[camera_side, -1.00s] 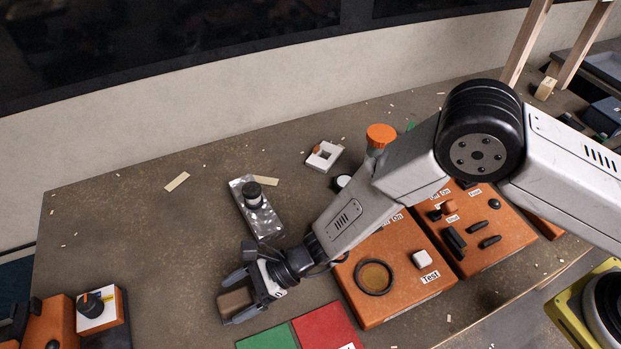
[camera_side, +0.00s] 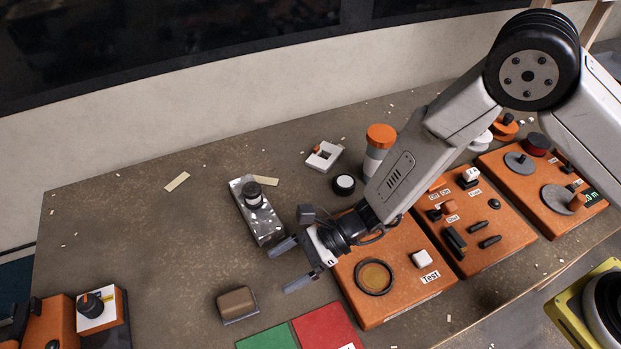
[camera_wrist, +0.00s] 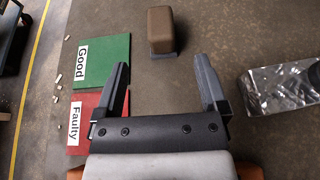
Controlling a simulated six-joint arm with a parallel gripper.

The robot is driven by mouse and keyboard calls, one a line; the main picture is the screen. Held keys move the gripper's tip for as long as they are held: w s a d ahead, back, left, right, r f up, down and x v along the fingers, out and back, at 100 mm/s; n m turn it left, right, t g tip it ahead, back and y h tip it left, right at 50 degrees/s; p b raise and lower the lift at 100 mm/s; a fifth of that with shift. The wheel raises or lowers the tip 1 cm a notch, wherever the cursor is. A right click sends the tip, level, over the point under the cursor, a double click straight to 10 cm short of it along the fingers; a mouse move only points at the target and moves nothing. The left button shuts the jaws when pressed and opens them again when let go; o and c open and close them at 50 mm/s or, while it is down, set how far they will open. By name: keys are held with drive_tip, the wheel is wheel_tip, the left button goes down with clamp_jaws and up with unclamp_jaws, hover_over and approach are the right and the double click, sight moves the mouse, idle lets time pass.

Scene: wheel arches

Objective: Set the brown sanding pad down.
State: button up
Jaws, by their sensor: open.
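The brown sanding pad (camera_side: 237,303) rests on the table, just beyond the green mat's upper left corner in the side view. In the wrist view the pad (camera_wrist: 161,31) lies beyond the fingertips, apart from them. My gripper (camera_side: 278,266) is open and empty, to the right of the pad and above the table in the side view. Both fingers show in the wrist view (camera_wrist: 165,70) with bare table between them.
The green "Good" mat (camera_wrist: 103,60) and red "Faulty" mat (camera_wrist: 85,112) lie near the pad. A silver plate with a black knob (camera_side: 262,222) lies behind my gripper. Orange control boxes (camera_side: 392,290) stand to the right.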

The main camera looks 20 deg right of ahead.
drive_tip(key=shift+v, duration=0.85)
drive_tip(key=s+d+r+n+t+h, duration=0.1)
drive_tip(key=d+r+n+h, duration=0.2)
drive_tip(key=d, duration=0.9)
drive_tip(key=s+d+r+n+h, duration=0.2)
drive_tip(key=d+r+n+h, duration=0.2)
drive_tip(key=d+n, duration=0.5)
drive_tip(key=s+d+r+n+t+h, duration=0.1)
drive_tip(key=d+r+n+h, duration=0.3)
drive_tip(key=d, duration=1.1)
drive_tip(key=shift+s+d+n+t+h, duration=0.2)
drive_tip(key=shift+s+n+t+h, duration=0.15)
drive_tip(key=shift+n+h, duration=0.75)
